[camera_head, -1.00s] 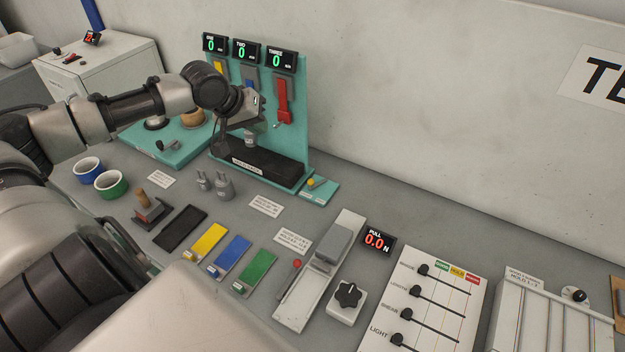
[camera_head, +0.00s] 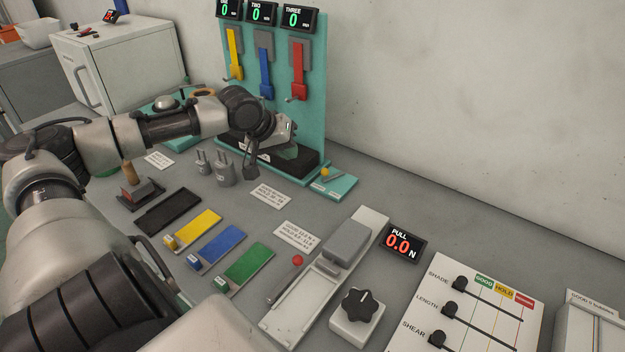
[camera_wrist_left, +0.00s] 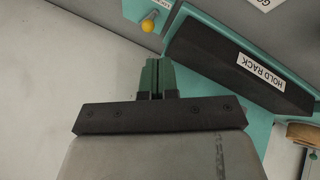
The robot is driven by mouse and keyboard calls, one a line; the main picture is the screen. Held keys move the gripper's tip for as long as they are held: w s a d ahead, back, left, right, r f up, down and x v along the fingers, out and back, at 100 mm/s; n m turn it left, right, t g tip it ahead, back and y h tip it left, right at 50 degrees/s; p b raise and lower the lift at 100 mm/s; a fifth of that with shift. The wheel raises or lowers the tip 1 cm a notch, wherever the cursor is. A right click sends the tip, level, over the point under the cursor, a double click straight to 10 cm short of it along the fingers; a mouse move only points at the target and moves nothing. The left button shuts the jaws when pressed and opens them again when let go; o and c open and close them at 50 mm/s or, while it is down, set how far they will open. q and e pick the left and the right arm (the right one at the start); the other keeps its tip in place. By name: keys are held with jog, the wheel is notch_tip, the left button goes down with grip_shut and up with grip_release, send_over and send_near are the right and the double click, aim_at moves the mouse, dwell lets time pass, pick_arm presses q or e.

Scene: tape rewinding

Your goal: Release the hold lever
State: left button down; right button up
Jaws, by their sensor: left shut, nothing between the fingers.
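A small lever with a yellow knob (camera_head: 325,172) stands on a teal plate (camera_head: 343,187) at the right end of the black hold rack (camera_head: 305,167). The knob (camera_wrist_left: 147,26) also shows in the left wrist view, ahead and slightly left of the fingers. My left gripper (camera_head: 287,152) is low at the rack, left of the knob and apart from it. Its fingers (camera_wrist_left: 156,65) are shut with nothing between them. The rack's label (camera_wrist_left: 262,72) reads HOLD RACK in the wrist view. My right gripper is not in view.
A teal board (camera_head: 317,75) with yellow, blue and red hanging scales rises behind the rack. Grey weights (camera_head: 223,172) stand in front. A red-knobbed lever (camera_head: 297,261) sits by the pull fixture (camera_head: 345,240). The counter right of the teal plate is clear.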

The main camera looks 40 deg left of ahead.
pick_arm(q)
jog(key=shift+w+f, duration=0.1)
jog(key=shift+f, duration=0.2)
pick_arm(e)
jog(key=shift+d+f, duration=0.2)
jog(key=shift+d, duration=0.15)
pick_arm(q)
jog(key=x, duration=0.9)
jog(key=shift+w+d+f+p, duration=0.15)
jog(key=shift+w+f+p, duration=0.15)
jog(key=shift+p, duration=0.1)
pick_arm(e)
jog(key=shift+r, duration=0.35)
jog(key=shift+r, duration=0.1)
